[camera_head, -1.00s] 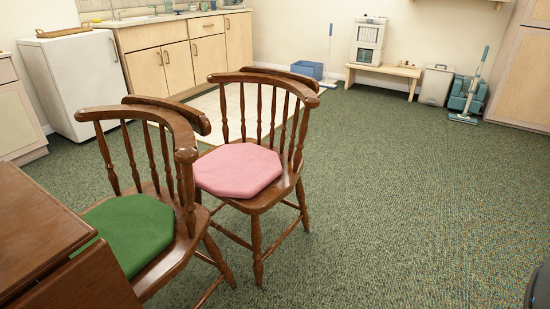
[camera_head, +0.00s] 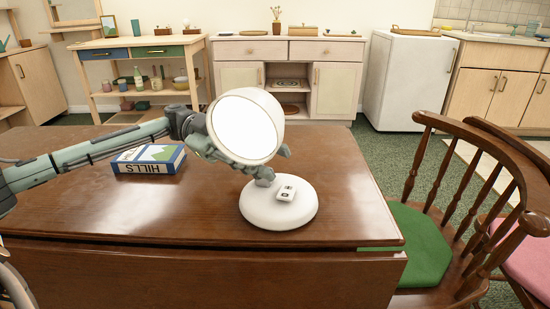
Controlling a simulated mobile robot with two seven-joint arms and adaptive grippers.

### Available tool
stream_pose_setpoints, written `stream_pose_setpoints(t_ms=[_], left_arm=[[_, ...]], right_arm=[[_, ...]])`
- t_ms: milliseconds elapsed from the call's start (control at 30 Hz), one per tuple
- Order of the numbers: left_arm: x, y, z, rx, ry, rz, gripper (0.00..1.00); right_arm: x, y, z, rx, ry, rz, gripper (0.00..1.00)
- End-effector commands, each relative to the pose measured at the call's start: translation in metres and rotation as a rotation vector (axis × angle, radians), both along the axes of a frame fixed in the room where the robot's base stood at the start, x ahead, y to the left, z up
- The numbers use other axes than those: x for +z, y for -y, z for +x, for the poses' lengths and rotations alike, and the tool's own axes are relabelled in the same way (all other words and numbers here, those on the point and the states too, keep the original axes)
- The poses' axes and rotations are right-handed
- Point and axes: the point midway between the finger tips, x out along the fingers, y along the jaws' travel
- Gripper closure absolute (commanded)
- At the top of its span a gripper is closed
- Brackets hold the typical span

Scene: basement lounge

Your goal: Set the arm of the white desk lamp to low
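The white desk lamp stands on the brown table, with its round white base (camera_head: 258,212) near the table's right end. Its lamp head (camera_head: 246,125) is tilted so that the bright round face points toward me. The head hides most of the lamp's arm. My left arm comes in from the left, and my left gripper (camera_head: 275,163) is behind and under the lamp head. Grey finger parts show just below and right of the head, close above the base. The head hides the rest, so I cannot tell whether the fingers hold the arm. My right gripper is out of view.
A chair with a green cushion (camera_head: 418,246) stands at the table's right end. Cabinets and a white fridge (camera_head: 408,82) stand behind. The table's front middle is clear.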

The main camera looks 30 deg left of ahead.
Motion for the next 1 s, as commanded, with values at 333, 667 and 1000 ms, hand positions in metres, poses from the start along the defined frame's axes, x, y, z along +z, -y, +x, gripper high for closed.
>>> stream_pose_setpoints(t_ms=[333,667,1000], left_arm=[[0.000,0.017,-0.001,0.001,0.001,0.000,0.72],[0.000,0.017,-0.001,0.001,0.001,0.000,0.98],[0.000,0.017,-0.001,0.001,0.001,0.000,1.00]], right_arm=[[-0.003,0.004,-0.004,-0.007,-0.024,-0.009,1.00],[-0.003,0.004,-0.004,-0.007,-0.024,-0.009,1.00],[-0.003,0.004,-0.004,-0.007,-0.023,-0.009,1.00]])
